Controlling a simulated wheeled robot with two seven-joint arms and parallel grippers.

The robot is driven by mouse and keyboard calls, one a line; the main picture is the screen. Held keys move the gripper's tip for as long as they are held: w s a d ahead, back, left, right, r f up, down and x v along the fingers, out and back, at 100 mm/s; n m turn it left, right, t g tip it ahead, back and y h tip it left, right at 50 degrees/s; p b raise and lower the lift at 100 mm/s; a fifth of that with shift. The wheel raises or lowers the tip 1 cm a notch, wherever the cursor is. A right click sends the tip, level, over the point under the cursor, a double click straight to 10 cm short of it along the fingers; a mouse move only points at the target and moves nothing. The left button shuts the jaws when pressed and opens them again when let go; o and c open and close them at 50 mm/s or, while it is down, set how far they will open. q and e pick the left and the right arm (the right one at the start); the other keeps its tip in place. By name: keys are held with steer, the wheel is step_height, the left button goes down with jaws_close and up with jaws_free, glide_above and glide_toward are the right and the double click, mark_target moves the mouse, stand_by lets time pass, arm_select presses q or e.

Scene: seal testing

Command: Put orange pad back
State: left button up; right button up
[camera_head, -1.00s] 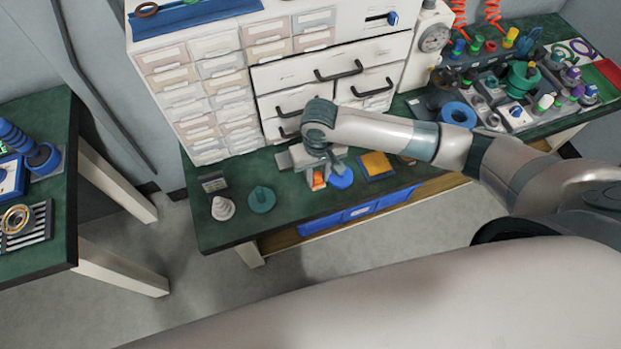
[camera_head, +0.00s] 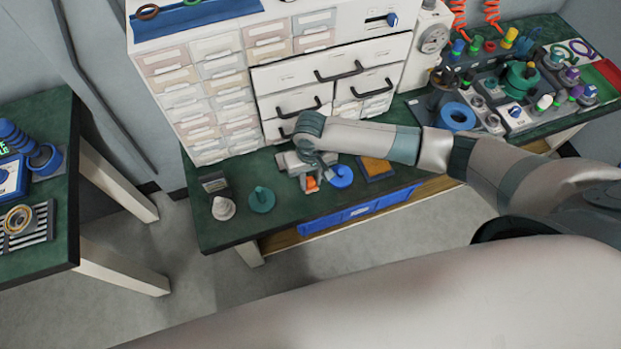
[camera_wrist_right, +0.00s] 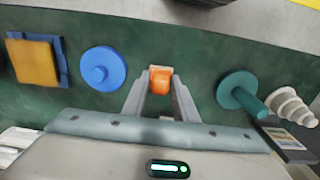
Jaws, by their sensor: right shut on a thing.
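The orange pad (camera_wrist_right: 160,78) is between the fingertips of my right gripper (camera_wrist_right: 161,88) in the right wrist view. It also shows in the head view (camera_head: 311,184), low over or on the green bench top. My right gripper (camera_head: 309,182) is shut on it. Whether the pad touches the bench cannot be told. A blue round piece with a knob (camera_wrist_right: 103,69) is left of the pad in the wrist view. A teal round piece with a stem (camera_wrist_right: 240,92) is to its right. My left gripper is not in view.
An orange-yellow square on a blue base (camera_head: 376,167) lies right of the blue piece. A white stepped cone (camera_head: 223,208) and a small dark stand (camera_head: 214,184) are at the bench's left end. White drawers (camera_head: 290,101) rise close behind my gripper. Bare bench lies in front.

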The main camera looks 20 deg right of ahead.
mark_target(310, 180)
steer(key=shift+f, duration=0.1)
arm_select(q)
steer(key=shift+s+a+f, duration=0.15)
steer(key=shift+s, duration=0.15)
arm_select(e)
steer(key=shift+f, duration=0.15)
steer(key=o, duration=1)
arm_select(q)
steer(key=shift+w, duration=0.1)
arm_select(e)
steer(key=shift+o, duration=0.2)
steer(key=shift+r, duration=0.7)
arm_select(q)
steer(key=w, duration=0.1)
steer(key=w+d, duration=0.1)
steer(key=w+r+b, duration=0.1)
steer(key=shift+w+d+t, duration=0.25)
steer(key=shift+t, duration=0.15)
arm_select(e)
step_height(310, 180, up, 11)
